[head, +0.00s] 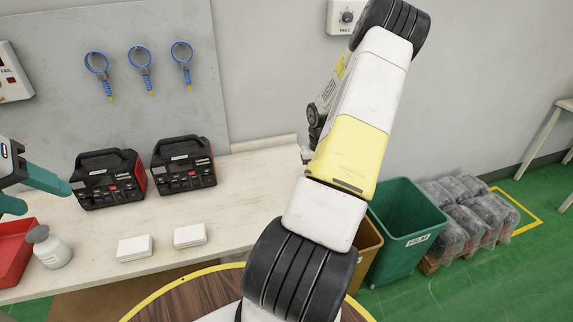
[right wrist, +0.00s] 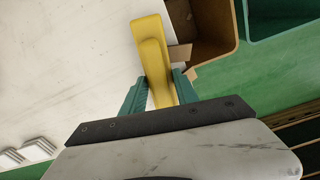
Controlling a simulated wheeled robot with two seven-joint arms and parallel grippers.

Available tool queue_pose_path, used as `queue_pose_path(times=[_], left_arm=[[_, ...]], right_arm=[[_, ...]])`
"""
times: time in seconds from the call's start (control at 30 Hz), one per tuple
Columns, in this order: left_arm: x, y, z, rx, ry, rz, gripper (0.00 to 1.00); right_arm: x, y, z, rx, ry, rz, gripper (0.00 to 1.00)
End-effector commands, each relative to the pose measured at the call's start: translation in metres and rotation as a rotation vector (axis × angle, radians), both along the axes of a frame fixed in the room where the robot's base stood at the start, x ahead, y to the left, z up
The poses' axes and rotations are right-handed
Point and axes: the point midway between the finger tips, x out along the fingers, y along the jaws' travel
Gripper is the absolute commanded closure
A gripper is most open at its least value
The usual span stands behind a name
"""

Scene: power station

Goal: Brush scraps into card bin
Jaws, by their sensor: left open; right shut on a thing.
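My right gripper (right wrist: 160,88) is shut on a yellow brush (right wrist: 153,50), over the right edge of the pale bench in the right wrist view. Its bristles are not visible. Small brown card scraps (right wrist: 181,54) show just right of the brush, by the bench edge and the brown bin (right wrist: 222,50). I cannot tell whether they lie on the bench or overhang it. In the head view my right arm hides the right gripper, the brush and most of the brown bin (head: 367,252). My left gripper (head: 38,196) is open and empty at the left edge.
A green bin (head: 408,222) stands right of the brown bin, before wrapped bags (head: 465,215) on a pallet. On the bench (head: 250,175) are two black power units (head: 108,180), white stacks (head: 135,248), a white bottle (head: 48,247) and a red tray (head: 12,258).

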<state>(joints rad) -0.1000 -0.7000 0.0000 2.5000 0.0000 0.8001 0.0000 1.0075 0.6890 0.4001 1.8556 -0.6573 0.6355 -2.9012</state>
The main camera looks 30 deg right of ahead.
Motion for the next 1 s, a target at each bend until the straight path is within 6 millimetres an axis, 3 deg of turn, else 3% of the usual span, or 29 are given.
queue_pose_path(times=[0.6, 1.0], left_arm=[[0.000, 0.000, 0.000, 0.000, 0.000, 0.000, 0.47], [0.000, 0.000, 0.000, 0.000, 0.000, 0.000, 0.47]], right_arm=[[-0.013, -0.052, 0.000, 0.000, -0.001, -0.002, 0.93], [-0.014, -0.058, 0.000, 0.000, -0.001, -0.001, 0.93]])
